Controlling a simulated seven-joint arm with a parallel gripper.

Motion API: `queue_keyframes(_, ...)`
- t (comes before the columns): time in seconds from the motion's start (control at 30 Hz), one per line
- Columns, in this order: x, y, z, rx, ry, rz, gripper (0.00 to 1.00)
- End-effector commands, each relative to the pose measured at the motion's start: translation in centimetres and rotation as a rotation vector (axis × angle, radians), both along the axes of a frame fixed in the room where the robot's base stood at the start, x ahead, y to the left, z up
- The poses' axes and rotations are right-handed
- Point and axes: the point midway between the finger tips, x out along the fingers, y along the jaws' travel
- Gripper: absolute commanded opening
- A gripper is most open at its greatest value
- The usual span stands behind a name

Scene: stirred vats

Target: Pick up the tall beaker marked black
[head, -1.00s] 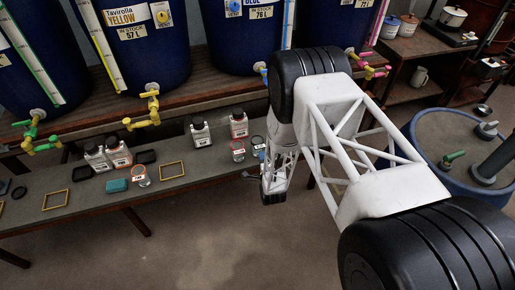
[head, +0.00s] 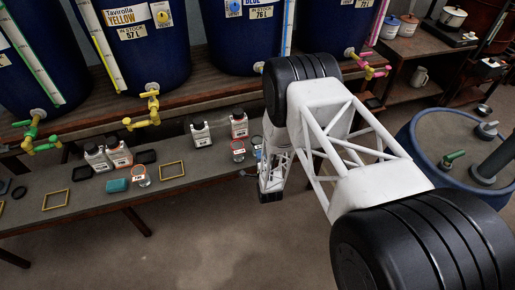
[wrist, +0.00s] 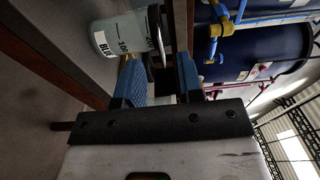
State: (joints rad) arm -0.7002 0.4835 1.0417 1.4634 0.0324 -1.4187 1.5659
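I cannot make out a tall beaker marked black in either view. In the wrist view, a pale beaker with a label reading BLUE (wrist: 120,36) stands just beyond my gripper (wrist: 158,70). The two blue fingers are apart, with no held object visible between them. Small glass beakers with red-edged labels stand on the bench, one at the left (head: 141,176) and one nearer my arm (head: 238,150). Their lettering is too small to read.
Dark-capped bottles (head: 200,133) stand on the low bench, with yellow frames (head: 172,170) and a teal block (head: 117,185). Big blue vats with coloured taps (head: 148,108) stand behind. A round blue tub (head: 411,150) is at the right. The floor in front is clear.

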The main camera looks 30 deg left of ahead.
Motion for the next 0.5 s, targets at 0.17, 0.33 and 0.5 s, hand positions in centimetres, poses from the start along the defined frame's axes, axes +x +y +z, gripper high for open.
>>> queue_keyframes(0.17,0.0,0.0,0.0,0.0,0.0,0.0,0.34)
queue_keyframes(0.33,0.2,0.1,0.0,0.0,0.0,0.0,0.34)
queue_keyframes(0.5,1.2,0.8,-0.1,-0.001,0.001,0.0,0.34)
